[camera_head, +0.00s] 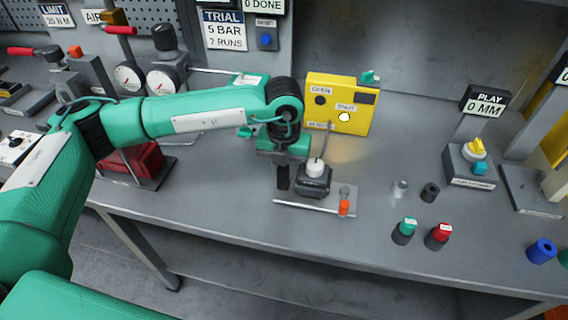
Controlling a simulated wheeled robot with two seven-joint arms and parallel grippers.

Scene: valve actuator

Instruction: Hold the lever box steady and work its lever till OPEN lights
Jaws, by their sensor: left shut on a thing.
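The lever box (316,183) is a small dark box with a white collar on top, standing on a grey plate. Its thin lever (324,142) rises from the collar, leaning slightly right. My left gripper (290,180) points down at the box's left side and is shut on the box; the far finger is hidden. Behind stands a yellow panel (360,92) with OPEN and SHUT labels. The OPEN lamp (320,100) is dark, and the SHUT lamp (344,117) glows white. My right gripper is not in view.
An orange-tipped piece (344,208) sits at the plate's right end. Green-topped (404,231) and red-topped (438,236) pegs stand near the front edge. A PLAY gauge stand (470,165) is on the right. Gauges (162,80) stand behind my left arm. The bench between plate and pegs is clear.

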